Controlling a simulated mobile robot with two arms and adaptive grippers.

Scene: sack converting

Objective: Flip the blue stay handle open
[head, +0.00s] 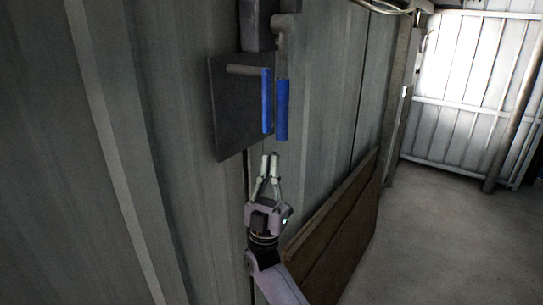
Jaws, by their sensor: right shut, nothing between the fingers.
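Two blue grips hang side by side on the corrugated metal wall. The left blue grip (266,101) hangs at the end of a short grey bar in front of a dark plate (228,112). The right blue grip (282,110) is slightly thicker and hangs upright below a grey rounded fitting (285,28). I cannot tell which of them is the stay handle. My right gripper (270,156) points up just below both grips, with its fingers together and nothing held. A small gap shows between its fingertips and the grips. My left gripper is out of view.
A brown board (335,228) leans along the wall to the right of my right arm. Grey floor (445,235) lies open further right. A bright white panelled wall (470,90) and a slanting post (515,105) stand at the back right.

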